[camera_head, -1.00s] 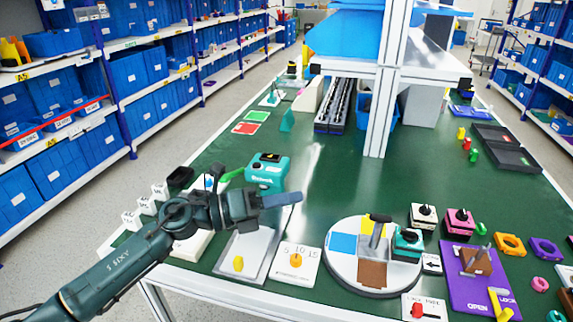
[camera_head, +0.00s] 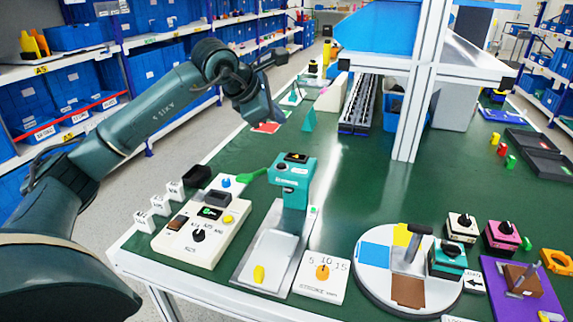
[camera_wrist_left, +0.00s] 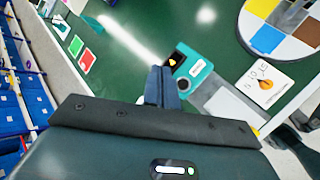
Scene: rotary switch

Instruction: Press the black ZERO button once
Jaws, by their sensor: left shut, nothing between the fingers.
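A teal device (camera_head: 292,183) stands on a bare metal plate, with a dark panel bearing an orange mark on its top. A small dark round spot (camera_head: 281,167) shows on its upper face; its lettering is too small to read, so I cannot confirm it is the ZERO button. The teal device also shows in the left wrist view (camera_wrist_left: 196,76), right of my fingertips. My left gripper (camera_head: 268,108) is shut and empty, raised above the table behind and left of the device, apart from it. In the left wrist view its fingers (camera_wrist_left: 161,86) are together. My right gripper is out of view.
A white control box (camera_head: 203,232) with knobs and a display stands left of the plate. A white dial card (camera_head: 322,278) and a round turntable (camera_head: 375,285) are to the right. A white post (camera_head: 415,90) rises behind. Open green tabletop lies behind the turntable.

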